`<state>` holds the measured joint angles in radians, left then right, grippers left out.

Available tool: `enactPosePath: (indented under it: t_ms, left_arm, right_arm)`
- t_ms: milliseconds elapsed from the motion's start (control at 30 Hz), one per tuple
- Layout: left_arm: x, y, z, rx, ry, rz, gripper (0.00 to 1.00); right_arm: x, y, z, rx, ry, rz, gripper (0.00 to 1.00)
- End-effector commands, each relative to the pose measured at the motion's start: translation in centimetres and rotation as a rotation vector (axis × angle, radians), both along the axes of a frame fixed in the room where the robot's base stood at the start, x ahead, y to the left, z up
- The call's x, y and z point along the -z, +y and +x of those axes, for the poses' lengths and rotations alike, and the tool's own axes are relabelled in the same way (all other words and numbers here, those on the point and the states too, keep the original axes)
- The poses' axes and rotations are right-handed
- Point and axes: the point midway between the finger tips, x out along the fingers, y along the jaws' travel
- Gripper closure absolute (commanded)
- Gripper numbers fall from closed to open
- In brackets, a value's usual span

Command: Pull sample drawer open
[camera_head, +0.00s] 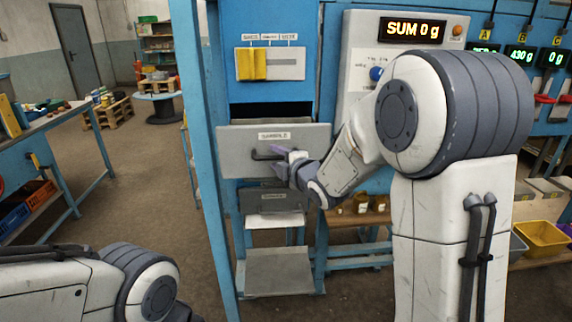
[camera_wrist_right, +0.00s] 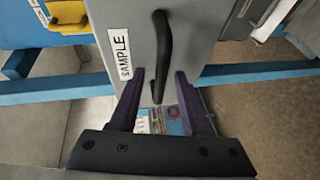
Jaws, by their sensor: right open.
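The sample drawer (camera_head: 235,141) has a grey front with a "SAMPLE" label and a dark bar handle (camera_head: 262,155). A dark gap shows above its front; how far out it stands is hard to tell. My right gripper (camera_head: 283,162) is at the right end of the handle. In the right wrist view the drawer front (camera_wrist_right: 125,20) and black handle (camera_wrist_right: 164,45) show. The open fingers of my right gripper (camera_wrist_right: 156,78) lie either side of the handle's near end; I cannot tell whether they touch it. My left gripper is not visible.
A yellow slider (camera_head: 252,64) sits on the blue cabinet above the drawer. A grey panel (camera_head: 272,201) and sloped tray (camera_head: 278,271) are below. A display (camera_head: 411,29) reads "SUM 0 g". A blue workbench (camera_head: 35,130) stands left, with open floor between.

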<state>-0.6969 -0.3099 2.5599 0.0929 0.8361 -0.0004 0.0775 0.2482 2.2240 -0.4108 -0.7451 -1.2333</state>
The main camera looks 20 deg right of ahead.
Motion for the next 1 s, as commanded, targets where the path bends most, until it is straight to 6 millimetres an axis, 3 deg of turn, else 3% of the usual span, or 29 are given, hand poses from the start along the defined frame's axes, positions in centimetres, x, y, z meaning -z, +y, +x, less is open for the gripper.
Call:
enactPosePath:
  t_ms: [300,500,1000]
  left_arm:
    - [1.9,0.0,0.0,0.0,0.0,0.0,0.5]
    - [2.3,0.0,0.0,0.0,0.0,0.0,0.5]
    - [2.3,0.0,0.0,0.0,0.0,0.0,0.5]
  right_arm:
    - [-1.0,-1.3,-5.7,0.004,-0.004,0.0,0.53]
    - [-1.6,-1.8,-8.3,0.004,-0.002,0.001,0.53]
    - [-1.6,-1.7,-9.1,0.004,0.01,0.008,0.53]
